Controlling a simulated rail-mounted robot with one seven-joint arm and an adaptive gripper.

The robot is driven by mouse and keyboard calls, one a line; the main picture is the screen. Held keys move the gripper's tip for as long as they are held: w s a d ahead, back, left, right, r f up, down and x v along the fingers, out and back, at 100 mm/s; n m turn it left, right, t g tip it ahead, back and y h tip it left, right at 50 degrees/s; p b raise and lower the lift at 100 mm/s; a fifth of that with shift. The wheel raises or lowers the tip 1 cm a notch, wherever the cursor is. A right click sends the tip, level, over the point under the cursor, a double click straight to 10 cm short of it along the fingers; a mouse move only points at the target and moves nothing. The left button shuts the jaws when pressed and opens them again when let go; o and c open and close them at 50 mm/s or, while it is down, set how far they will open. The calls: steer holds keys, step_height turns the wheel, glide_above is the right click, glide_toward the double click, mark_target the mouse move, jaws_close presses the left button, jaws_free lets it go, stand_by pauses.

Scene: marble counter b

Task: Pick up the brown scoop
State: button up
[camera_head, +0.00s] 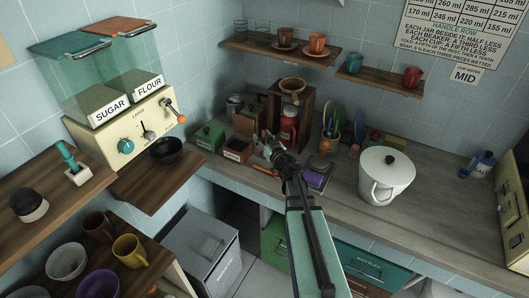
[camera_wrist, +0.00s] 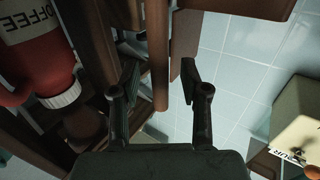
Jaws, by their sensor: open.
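My gripper (camera_head: 275,150) is open above the back of the counter, in front of the wooden stand (camera_head: 275,105). In the wrist view, its two fingers (camera_wrist: 160,78) stand apart. A long reddish-brown strip (camera_wrist: 159,50) shows in line with the gap between them. I cannot tell whether this strip is the brown scoop or part of the wooden furniture, nor whether the fingers touch it. In the head view, a brown piece (camera_head: 248,122) stands behind the labelled brown box (camera_head: 236,150); its shape is too small to identify as the scoop.
A red coffee jar (camera_head: 289,125) stands close by in the stand; it fills the left of the wrist view (camera_wrist: 35,50). A green box (camera_head: 208,137) is at the left and a white pot (camera_head: 386,176) at the right. Shelves with cups (camera_head: 285,39) hang above.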

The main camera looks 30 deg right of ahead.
jaws_close()
steer(key=shift+r, duration=0.1)
